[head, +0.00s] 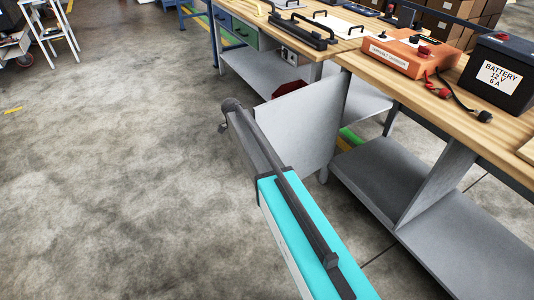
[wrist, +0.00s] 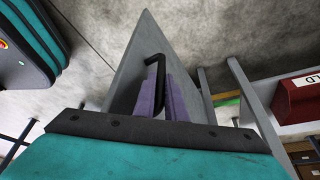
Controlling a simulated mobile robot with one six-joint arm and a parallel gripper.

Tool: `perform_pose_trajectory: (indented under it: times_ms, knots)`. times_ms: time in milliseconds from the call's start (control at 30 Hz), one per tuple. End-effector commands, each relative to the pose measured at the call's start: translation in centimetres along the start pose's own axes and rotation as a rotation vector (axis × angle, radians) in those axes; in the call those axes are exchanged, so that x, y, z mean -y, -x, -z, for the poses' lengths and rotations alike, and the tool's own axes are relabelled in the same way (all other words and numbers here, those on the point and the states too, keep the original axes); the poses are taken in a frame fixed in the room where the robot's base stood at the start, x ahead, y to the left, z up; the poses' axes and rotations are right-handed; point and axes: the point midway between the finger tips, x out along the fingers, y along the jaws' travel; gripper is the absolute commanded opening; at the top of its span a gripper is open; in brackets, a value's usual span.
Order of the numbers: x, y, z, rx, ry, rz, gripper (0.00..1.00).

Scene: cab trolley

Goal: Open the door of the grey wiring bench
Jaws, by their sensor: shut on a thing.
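The grey door (head: 300,125) of the wiring bench (head: 265,82) stands swung out from the bench front in the head view, at a wide angle. In the wrist view the door panel (wrist: 128,75) rises behind my fingers, with a black bar handle (wrist: 152,72) on it. My gripper (wrist: 165,100) has its purple fingers closed around this handle. In the head view my arm hides the gripper and the handle.
A dark red thing (head: 286,89) shows behind the door. A second bench at right carries an orange box (head: 405,52) and a battery (head: 500,75). The concrete floor at left is clear, with a white step stand (head: 50,30) far back.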

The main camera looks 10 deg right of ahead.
Motion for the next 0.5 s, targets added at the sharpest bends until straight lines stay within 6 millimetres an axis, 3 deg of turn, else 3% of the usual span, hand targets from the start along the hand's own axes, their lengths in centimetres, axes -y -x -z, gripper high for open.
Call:
perform_pose_trajectory:
  times_ms: [100, 500]
  knots:
    - [-0.07, 0.27, -0.89, 0.008, -0.015, -0.014, 0.0]
    - [0.09, 0.11, -0.65, 0.009, -0.033, -0.022, 0.0]
